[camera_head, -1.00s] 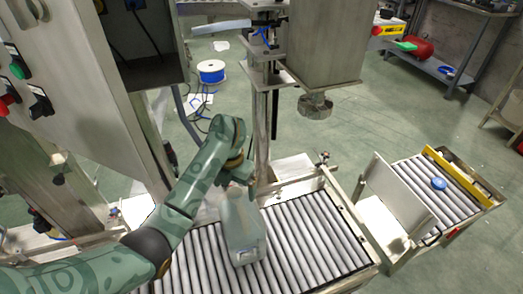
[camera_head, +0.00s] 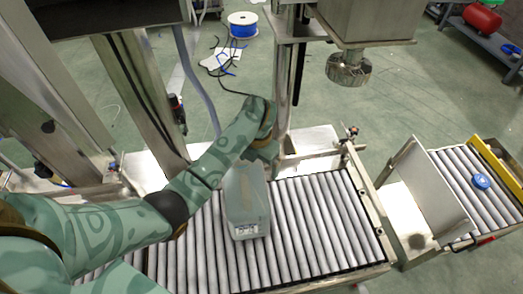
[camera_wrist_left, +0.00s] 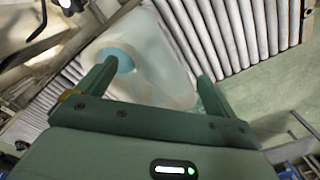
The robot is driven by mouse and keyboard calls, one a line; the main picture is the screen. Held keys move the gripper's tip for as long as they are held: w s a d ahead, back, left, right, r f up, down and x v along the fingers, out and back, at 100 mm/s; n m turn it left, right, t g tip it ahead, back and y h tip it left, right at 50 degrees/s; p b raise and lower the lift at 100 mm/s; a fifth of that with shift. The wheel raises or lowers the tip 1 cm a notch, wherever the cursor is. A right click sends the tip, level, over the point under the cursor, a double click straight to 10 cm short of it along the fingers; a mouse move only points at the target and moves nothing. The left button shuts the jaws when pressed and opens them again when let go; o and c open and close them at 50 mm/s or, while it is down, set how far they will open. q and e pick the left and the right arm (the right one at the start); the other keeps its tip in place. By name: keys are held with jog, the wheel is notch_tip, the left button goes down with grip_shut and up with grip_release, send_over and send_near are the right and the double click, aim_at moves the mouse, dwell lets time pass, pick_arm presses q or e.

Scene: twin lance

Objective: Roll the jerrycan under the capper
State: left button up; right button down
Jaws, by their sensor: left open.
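The jerrycan (camera_head: 247,205), pale and translucent, stands on the roller conveyor (camera_head: 320,225), left of the capper. In the left wrist view the jerrycan (camera_wrist_left: 165,55) fills the middle, with a bluish round neck or cap towards the left finger. My left gripper (camera_head: 266,152) is at the far end of the jerrycan, partly hidden by its own wrist. In the wrist view its open fingers (camera_wrist_left: 157,72) lie on either side of the jerrycan's upper part; I cannot tell whether they touch it. The capper head (camera_head: 348,68) hangs over the far right side of the conveyor. My right gripper is out of view.
A metal plate (camera_head: 440,198) stands between the main conveyor and a second roller section on the right. A blue cap (camera_head: 480,181) lies on that section. The capper's post (camera_head: 287,100) rises behind the conveyor. Rollers right of the jerrycan are clear.

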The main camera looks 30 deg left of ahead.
aim_at(258, 172)
pick_arm(q)
notch_tip(258, 172, down, 4)
jog(key=shift+f+b, duration=0.25)
jog(key=shift+b, duration=0.65)
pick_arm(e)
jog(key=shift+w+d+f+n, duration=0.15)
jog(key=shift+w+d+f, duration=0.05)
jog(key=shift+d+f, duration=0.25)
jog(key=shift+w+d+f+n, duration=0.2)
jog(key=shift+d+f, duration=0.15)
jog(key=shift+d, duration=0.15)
